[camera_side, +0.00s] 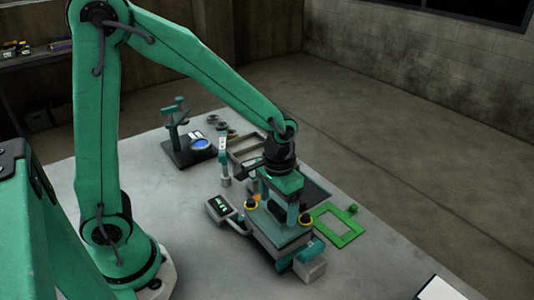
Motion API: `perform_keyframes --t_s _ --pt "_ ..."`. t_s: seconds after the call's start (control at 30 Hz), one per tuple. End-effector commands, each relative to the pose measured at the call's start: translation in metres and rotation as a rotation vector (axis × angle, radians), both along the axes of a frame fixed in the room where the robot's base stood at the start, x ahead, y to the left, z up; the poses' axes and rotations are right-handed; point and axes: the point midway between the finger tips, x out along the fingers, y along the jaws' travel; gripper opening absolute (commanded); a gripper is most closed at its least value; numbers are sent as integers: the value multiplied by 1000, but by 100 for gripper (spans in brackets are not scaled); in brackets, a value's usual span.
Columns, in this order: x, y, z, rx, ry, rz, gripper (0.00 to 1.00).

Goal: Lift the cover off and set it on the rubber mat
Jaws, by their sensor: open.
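My gripper (279,207) points down over the middle of a grey and teal block on the table. Its teal fingers are apart, one on each side of the block's upper middle. What lies between them is mostly hidden by the fingers and the wrist. The grey top of the block, which looks like the cover (281,232), sits flat in place, with a yellow-ringed black knob at its left and right. I cannot tell whether the fingers touch it. A dark flat patch, likely the rubber mat (317,193), lies behind the gripper to the right, partly hidden.
A bright green flat frame (340,226) lies right of the block. The front left table is clear.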

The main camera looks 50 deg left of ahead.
Motion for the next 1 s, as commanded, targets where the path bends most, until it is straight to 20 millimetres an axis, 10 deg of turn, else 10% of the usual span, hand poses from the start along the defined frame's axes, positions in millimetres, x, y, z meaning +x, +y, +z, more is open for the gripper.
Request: perform_keyframes --t_s 0.53,0.83,1.0 --pt "0 0 -3 0 -1 0 82" --pt "0 0 -3 0 -1 0 27" --pt "0 0 -2 -1 -2 0 24"
